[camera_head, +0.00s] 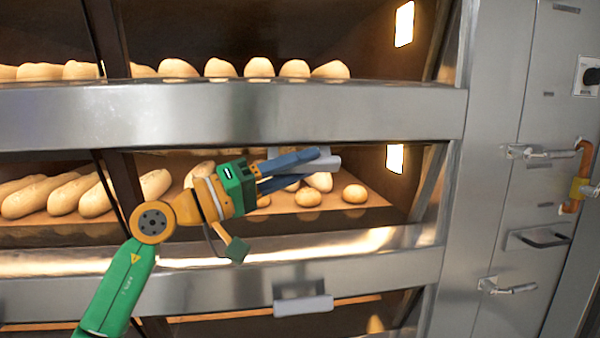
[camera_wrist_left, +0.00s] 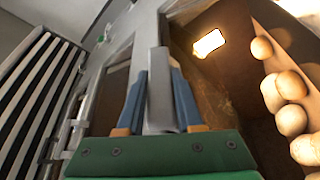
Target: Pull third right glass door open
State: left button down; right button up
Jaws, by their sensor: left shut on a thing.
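The third right glass door is the pane over the right-hand bay of the middle deck, where rolls (camera_head: 308,197) show behind my arm. Its grey bar handle (camera_head: 326,163) is near the top of that bay. My left gripper (camera_head: 290,165) is shut on this handle, with blue fingers on both sides. In the left wrist view the handle (camera_wrist_left: 159,90) stands between the two fingers (camera_wrist_left: 158,100). The glass itself is hard to make out, and I cannot tell how far the door is open. My right gripper is not in view.
A steel ledge (camera_head: 240,113) runs above this bay, with loaves (camera_head: 178,68) behind it. Another handle (camera_head: 303,305) sits on the deck below. To the right is a steel side panel (camera_head: 512,90) with lever handles (camera_head: 538,153) and a curved orange piece (camera_head: 583,160).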

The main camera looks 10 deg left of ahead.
pick_arm(q)
jog(key=shift+f, duration=0.1)
dwell(0.4)
jog(key=c, duration=0.6)
grip_release()
jog(key=shift+d, duration=0.1)
jog(key=shift+o, duration=0.2)
jog(key=shift+s+a+f+b, duration=0.1)
jog(key=shift+a+f+b, duration=0.05)
jog(key=shift+a+b, duration=0.15)
jog(key=b+v, duration=0.2)
jog(key=v, duration=0.4)
jog(key=shift+s+b, duration=0.1)
jog(key=shift+b, duration=0.25)
jog(key=shift+s+a, duration=0.15)
jog(key=shift+a, duration=0.05)
jog(key=shift+d, duration=0.1)
